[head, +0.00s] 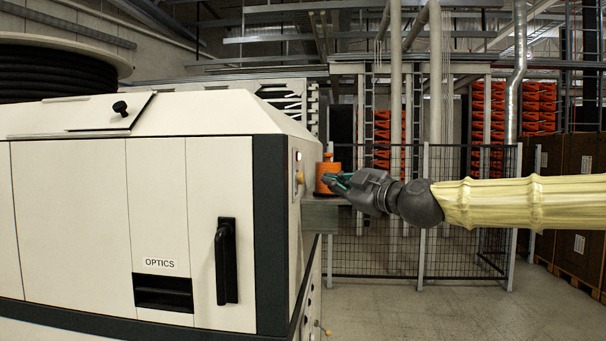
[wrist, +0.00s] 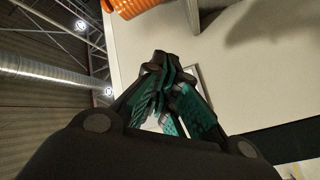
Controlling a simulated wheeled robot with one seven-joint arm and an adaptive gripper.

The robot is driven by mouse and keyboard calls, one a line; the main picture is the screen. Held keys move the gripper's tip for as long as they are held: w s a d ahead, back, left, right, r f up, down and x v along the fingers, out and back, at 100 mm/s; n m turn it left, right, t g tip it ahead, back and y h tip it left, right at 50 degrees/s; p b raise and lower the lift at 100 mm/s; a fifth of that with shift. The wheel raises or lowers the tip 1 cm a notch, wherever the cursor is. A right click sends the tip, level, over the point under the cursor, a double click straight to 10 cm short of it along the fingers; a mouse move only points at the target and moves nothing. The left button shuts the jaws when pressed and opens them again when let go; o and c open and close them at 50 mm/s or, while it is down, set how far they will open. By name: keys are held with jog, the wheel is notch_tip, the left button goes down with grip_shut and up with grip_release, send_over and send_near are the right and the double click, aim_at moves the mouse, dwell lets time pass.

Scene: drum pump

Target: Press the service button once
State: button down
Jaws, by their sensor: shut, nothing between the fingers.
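My gripper (head: 328,179) is shut and empty, its fingers pointing left at the right side face of the white machine (head: 220,200). A narrow plate (head: 297,165) on that face carries a small light-coloured round part near its top and a yellowish knob-like button (head: 300,178) lower down. No label on it can be read, so I cannot tell for sure that it is the service button. In the wrist view my closed fingertips (wrist: 160,60) are in front of the plate's edge (wrist: 198,80) and hide most of it. The button is hidden there; contact cannot be told.
An orange ribbed object (head: 327,174) stands on a grey ledge (head: 322,214) just beyond my fingers; it also shows at the top of the wrist view (wrist: 135,5). A black handle (head: 226,260) juts from the machine's front. A mesh fence (head: 380,245) stands behind.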

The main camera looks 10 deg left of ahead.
jog(key=shift+a+b, duration=0.3)
jog(key=shift+a, duration=1.05)
jog(key=shift+a, duration=0.1)
dwell(0.5)
jog(key=shift+a+b, duration=0.3)
jog(key=shift+a, duration=0.05)
jog(key=shift+a, duration=0.45)
dwell(1.0)
jog(key=shift+d, duration=0.2)
jog(key=shift+d+b, duration=0.55)
jog(key=shift+d, duration=0.15)
jog(key=shift+d, duration=0.1)
jog(key=shift+s+d+b, duration=0.1)
jog(key=shift+d+b, duration=0.75)
jog(key=shift+d, duration=1.6)
jog(key=shift+a, duration=0.1)
